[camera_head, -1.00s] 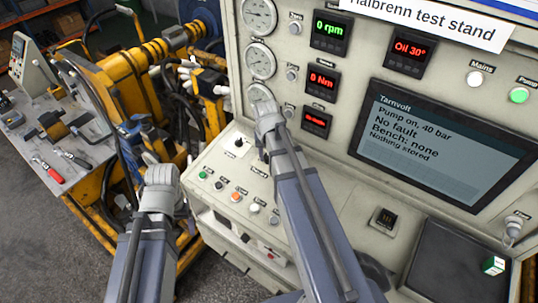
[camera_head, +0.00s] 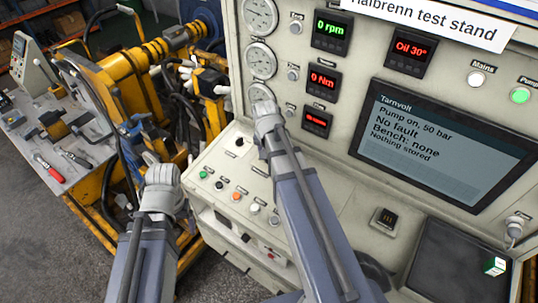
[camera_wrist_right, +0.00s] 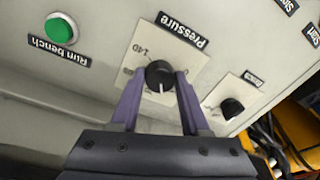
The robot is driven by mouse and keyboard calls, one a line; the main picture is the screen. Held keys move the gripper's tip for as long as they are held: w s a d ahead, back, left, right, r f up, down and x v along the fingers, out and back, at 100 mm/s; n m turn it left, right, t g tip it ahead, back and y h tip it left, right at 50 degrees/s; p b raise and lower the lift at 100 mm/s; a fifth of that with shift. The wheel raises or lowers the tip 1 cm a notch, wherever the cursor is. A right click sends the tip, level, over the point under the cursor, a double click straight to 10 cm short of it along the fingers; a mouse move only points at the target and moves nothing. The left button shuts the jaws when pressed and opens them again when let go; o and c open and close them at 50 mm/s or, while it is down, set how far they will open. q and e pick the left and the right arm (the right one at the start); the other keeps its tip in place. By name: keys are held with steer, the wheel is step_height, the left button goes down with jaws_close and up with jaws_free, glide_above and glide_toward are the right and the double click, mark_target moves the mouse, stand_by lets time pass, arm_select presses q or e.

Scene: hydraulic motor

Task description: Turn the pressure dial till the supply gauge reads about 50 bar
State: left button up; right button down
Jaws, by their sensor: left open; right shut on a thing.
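The black pressure dial (camera_wrist_right: 159,75) sits on a pale plate under a "Pressure" label in the right wrist view. My right gripper (camera_wrist_right: 158,80) has its two fingers on either side of the dial, shut on it. In the head view my right arm reaches the panel, and its wrist hides the dial. The screen (camera_head: 439,147) reads "Pump on, 50 bar", "No fault". Round white gauges (camera_head: 260,60) stand in a column at the panel's left; their needles are too small to read. My left gripper (camera_head: 152,160) is open and empty, apart from the panel.
A smaller black knob (camera_wrist_right: 232,108) and a green "Run bench" button (camera_wrist_right: 61,30) flank the dial. Several coloured buttons (camera_head: 236,196) line the console's sloped shelf. A yellow machine (camera_head: 130,75) and a grey bench (camera_head: 62,185) with tools stand at the left.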

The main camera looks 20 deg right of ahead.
steer(key=shift+c, duration=1.9)
jaws_free()
steer(key=shift+r, duration=0.1)
step_height(320, 180, up, 8)
steer(key=s+a+p, duration=0.1)
steer(key=p, duration=0.6)
steer(key=shift+f+p, duration=0.25)
steer(key=shift+p, duration=0.1)
steer(key=shift+s+f, duration=0.1)
steer(key=shift+s, duration=0.05)
